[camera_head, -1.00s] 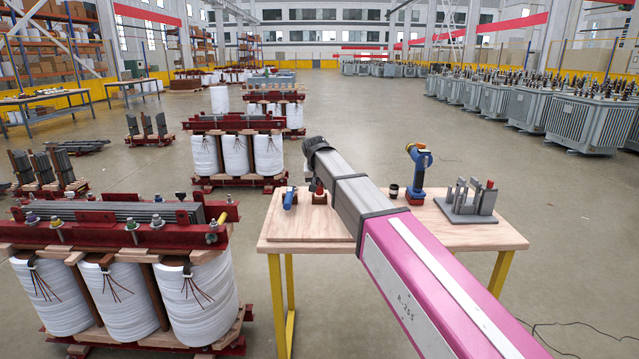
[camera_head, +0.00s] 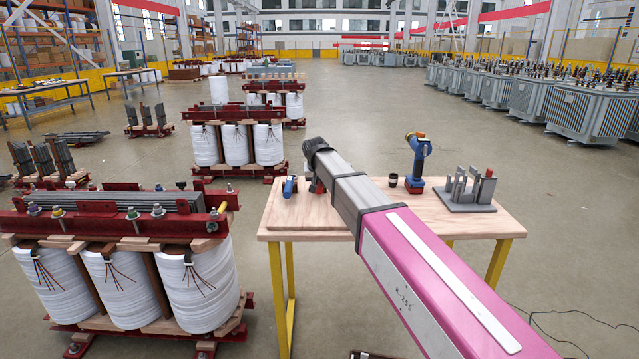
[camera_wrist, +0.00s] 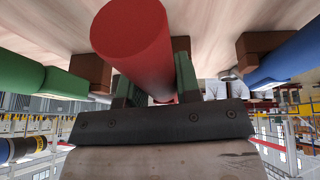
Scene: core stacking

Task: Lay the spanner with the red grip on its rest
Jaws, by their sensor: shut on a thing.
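In the wrist view, the spanner's thick red grip (camera_wrist: 132,38) lies between the fingers of my gripper (camera_wrist: 155,88), which is shut on it. The pale wooden board fills the top of that view. A brown rest block (camera_wrist: 92,70) stands to the left and another brown block (camera_wrist: 262,50) to the right. The far part of the spanner is hidden behind the grip, so I cannot tell whether it touches a rest. In the head view, my arm hides most of the gripper; a bit of red shows beside the arm's end.
A green-handled tool (camera_wrist: 60,82) and a blue-handled tool (camera_wrist: 290,58) flank the spanner. On the wooden table (camera_head: 305,230) stand a blue power tool (camera_head: 418,160) and a grey fixture (camera_head: 468,195). A transformer core with white coils (camera_head: 205,280) stands left of the table.

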